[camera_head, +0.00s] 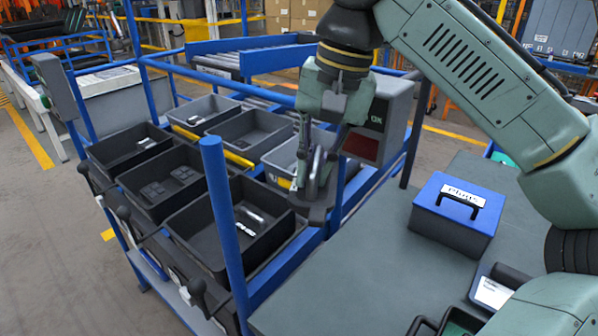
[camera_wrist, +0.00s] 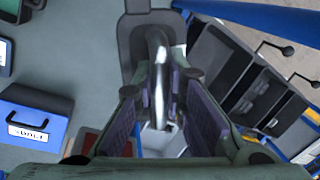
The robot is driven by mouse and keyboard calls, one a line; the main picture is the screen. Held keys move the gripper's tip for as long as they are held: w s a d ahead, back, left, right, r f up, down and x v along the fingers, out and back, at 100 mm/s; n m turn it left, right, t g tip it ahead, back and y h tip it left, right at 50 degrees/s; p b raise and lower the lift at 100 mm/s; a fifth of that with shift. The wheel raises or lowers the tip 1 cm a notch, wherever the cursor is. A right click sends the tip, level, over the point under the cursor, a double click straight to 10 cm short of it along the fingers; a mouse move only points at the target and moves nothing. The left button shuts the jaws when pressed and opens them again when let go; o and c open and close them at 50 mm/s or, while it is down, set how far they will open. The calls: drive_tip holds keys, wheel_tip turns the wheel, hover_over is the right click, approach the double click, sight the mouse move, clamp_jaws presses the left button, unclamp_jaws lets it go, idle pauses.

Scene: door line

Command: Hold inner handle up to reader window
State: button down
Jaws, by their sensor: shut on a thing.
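My gripper (camera_head: 314,160) is shut on the inner handle (camera_head: 324,172), a curved chrome bar with a dark base plate. In the wrist view the handle (camera_wrist: 158,72) stands between the purple finger pads of my gripper (camera_wrist: 163,95), its dark plate beyond them. The reader (camera_head: 394,112) is a grey box on the blue frame, with small light lettering and a dark red reader window (camera_head: 361,147). In the head view the handle is left of and lower than the window, and appears apart from it. Part of the reader is hidden behind my gripper.
Black bins (camera_head: 190,222) and grey bins (camera_head: 212,108) with parts stand left of my gripper. A blue upright post (camera_head: 222,225) rises in front. A blue case (camera_head: 455,212) and a small tray (camera_head: 492,292) sit on the grey table (camera_head: 370,260) at right.

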drive_tip(key=shift+w+d, duration=0.3)
drive_tip(key=s+a, duration=0.7)
drive_tip(key=s, duration=0.2)
drive_tip(key=shift+s, duration=0.35)
drive_tip(key=shift+s+a, duration=0.1)
